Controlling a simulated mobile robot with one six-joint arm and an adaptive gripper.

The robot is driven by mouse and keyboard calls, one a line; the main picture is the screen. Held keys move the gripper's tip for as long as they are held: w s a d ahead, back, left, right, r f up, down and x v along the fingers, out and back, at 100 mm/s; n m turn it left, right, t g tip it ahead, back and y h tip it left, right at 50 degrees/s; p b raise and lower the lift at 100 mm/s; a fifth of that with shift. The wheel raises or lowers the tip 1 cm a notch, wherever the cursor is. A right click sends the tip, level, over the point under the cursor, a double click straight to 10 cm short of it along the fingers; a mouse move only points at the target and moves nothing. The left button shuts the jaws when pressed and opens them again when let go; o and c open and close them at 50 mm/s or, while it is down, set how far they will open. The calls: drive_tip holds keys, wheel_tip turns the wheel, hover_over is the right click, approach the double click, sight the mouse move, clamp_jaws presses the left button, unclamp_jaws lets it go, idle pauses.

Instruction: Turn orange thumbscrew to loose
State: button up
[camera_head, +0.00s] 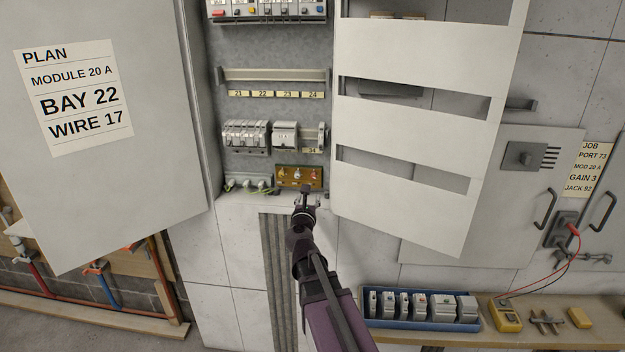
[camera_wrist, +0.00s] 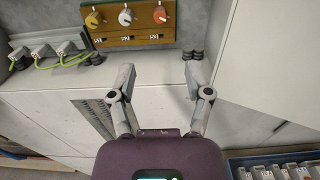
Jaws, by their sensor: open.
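The orange thumbscrew (camera_wrist: 160,14) is the rightmost of three knobs on a brown panel (camera_wrist: 110,42) at the top of the wrist view. A white thumbscrew (camera_wrist: 125,17) is in the middle and a yellow one (camera_wrist: 95,20) at the left. Small labels under them are too small to read. In the head view the panel (camera_head: 285,186) is low in the open cabinet. My gripper (camera_wrist: 160,76) is open and empty, its fingers spread below and in front of the panel, apart from the orange thumbscrew. In the head view my gripper (camera_head: 305,192) overlaps the panel's lower right.
Grey connectors with green-yellow wires (camera_wrist: 60,50) lie left of the panel. The white slotted cover (camera_head: 415,110) stands open at the right. A blue tray of modules (camera_head: 395,345) and a yellow meter (camera_head: 507,315) are on the bench. Modules on a rail (camera_head: 246,134) sit above the panel.

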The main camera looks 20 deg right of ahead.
sight(313, 177)
drive_tip(key=x, duration=1.3)
drive_tip(key=shift+w+d, duration=0.1)
clamp_jaws()
